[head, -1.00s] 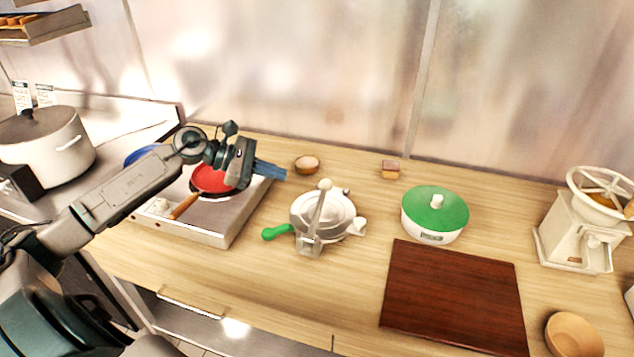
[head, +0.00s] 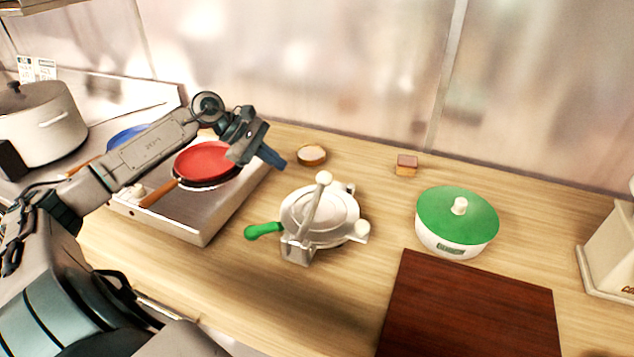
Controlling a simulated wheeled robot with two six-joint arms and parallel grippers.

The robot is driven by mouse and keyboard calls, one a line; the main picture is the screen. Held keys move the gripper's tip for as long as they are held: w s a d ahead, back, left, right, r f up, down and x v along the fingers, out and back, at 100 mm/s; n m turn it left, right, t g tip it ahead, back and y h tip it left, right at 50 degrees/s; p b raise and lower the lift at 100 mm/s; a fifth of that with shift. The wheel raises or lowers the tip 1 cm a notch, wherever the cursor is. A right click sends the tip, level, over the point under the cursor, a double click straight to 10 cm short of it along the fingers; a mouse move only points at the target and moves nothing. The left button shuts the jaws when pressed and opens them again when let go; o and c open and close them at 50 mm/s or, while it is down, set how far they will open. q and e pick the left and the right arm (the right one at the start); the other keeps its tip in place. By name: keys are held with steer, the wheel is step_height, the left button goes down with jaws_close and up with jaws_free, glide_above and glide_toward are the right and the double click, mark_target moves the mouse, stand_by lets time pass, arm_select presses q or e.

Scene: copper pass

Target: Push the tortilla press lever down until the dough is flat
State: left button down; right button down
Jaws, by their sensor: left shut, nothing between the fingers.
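The tortilla press (head: 318,220) stands on the wooden counter in the middle of the head view. It is pale metal with round plates and a green handle (head: 263,231) sticking out to its left. Its lever (head: 312,208) rises across the plates and ends in a white knob (head: 323,178). No dough shows. My left gripper (head: 272,158) is up and to the left of the press, apart from it, above the burner's right edge. Its blue-grey fingers are shut with nothing between them. My right gripper is not in view.
A burner unit (head: 190,225) with a red pan (head: 207,161) lies under my left arm. A small bowl (head: 311,154) and a small block (head: 406,165) stand behind the press. A green-lidded container (head: 457,218) and a dark board (head: 470,315) are to its right.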

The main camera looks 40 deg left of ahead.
mark_target(308, 193)
arm_select(q)
steer(key=p+x, duration=0.5)
steer(key=x, duration=0.5)
steer(key=shift+s+d+r, duration=0.1)
steer(key=shift+r, duration=0.05)
steer(key=shift+s+d+r+p, duration=0.1)
steer(key=shift+d+r+p, duration=0.15)
steer(key=shift+r+p, duration=0.3)
steer(key=shift+s+d+r+p, duration=0.1)
steer(key=shift+d+r+p, duration=0.15)
steer(key=shift+r+p, duration=0.3)
steer(key=shift+s+d+r+p, duration=0.3)
steer(key=shift+d+r+p, duration=0.1)
steer(key=shift+r, duration=0.1)
steer(key=shift+w+f, duration=0.1)
